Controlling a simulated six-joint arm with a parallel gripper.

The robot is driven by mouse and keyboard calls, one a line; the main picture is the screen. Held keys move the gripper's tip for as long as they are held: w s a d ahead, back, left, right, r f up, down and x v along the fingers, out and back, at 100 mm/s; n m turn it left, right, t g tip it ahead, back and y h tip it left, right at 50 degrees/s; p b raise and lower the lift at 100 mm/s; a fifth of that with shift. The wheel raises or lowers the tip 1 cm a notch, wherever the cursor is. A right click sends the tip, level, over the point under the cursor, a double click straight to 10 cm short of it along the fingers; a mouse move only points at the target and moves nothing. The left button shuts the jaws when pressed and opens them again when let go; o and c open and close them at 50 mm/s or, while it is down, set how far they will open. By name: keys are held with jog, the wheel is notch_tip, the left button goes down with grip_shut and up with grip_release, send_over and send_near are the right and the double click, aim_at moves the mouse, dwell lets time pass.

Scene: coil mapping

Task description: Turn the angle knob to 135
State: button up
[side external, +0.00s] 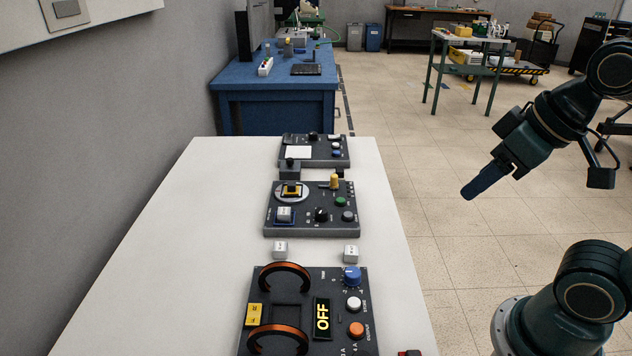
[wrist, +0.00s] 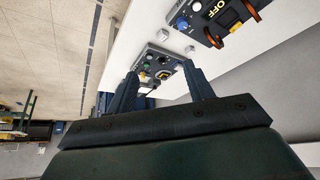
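The middle dark panel (side external: 300,229) lies on the white table, with a black knob (side external: 321,214), a round plate carrying a yellow-and-black block, and green and grey buttons. The near panel has a blue knob (side external: 352,275) at its upper right. Labels are too small to read, so I cannot tell which is the angle knob or its setting. My gripper (side external: 469,193) is in the air right of the table, apart from all panels. In the wrist view my gripper (wrist: 162,70) is open and empty, with the middle panel (wrist: 157,62) showing between its fingers.
The near panel also has two orange-brown coils (side external: 285,277), an OFF display (side external: 322,318) and white and orange buttons. Two small white cubes (side external: 280,249) (side external: 351,253) lie between the panels. A third panel (side external: 313,150) sits farther back. The table's left half is clear.

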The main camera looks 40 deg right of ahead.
jog(key=w+r+n+g, duration=0.1)
jog(key=w+r+n, duration=0.2)
jog(key=w, duration=0.6)
jog(key=n+g, duration=0.5)
jog(key=n, duration=0.4)
send_over(322, 210)
notch_tip(322, 210, down, 17)
notch_tip(322, 210, down, 14)
jog(key=shift+r, duration=0.2)
jog(key=c, duration=1)
